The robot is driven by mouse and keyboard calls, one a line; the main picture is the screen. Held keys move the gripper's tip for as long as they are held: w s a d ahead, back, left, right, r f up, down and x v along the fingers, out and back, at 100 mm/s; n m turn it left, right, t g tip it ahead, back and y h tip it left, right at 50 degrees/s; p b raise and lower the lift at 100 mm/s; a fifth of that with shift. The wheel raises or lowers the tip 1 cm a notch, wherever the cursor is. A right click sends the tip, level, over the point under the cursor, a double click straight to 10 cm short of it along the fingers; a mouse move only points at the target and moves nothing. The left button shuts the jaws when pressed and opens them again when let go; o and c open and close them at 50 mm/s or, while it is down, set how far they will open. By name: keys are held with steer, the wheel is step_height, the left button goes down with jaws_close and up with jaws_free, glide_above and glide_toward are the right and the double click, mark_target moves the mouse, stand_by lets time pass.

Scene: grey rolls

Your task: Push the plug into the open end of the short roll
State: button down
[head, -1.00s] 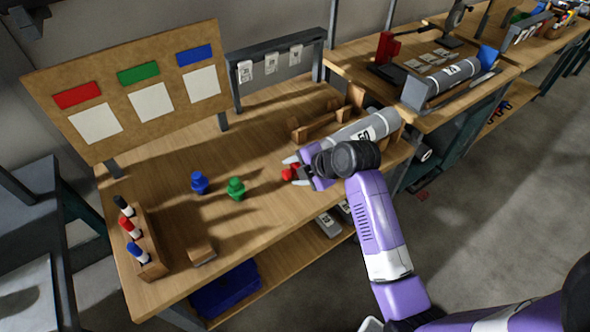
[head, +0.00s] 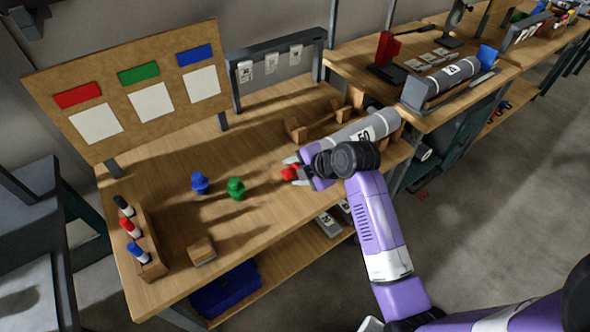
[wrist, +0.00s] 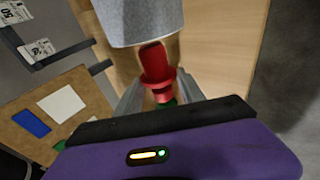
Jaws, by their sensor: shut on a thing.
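A red plug (head: 289,173) is between the fingers of my gripper (head: 295,171), which is shut on it above the near workbench. In the wrist view the plug (wrist: 156,66) points toward the rim of a grey roll (wrist: 142,22). Its tip is close to that rim; I cannot tell whether they touch. In the head view the grey roll marked 50 (head: 352,137) lies at the bench's right side, partly behind my gripper and wrist. The roll's open end is not clearly seen.
A blue plug (head: 200,183) and a green plug (head: 236,188) stand on the workbench (head: 180,230) left of my gripper. A wooden marker holder (head: 150,255) and small wooden block (head: 201,251) are at front left. Another grey roll (head: 450,76) lies on the far bench.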

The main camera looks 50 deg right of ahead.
steer(key=shift+s+d, duration=0.25)
steer(key=shift+d, duration=0.55)
steer(key=shift+s+d, duration=0.2)
steer(key=shift+d, duration=0.6)
steer(key=shift+s+d, duration=0.25)
steer(key=shift+d, duration=0.55)
steer(key=c, duration=0.6)
jaws_free()
steer(key=shift+c, duration=0.2)
steer(key=b+v, duration=0.1)
steer(key=v, duration=0.6)
steer(key=shift+s+r, duration=0.3)
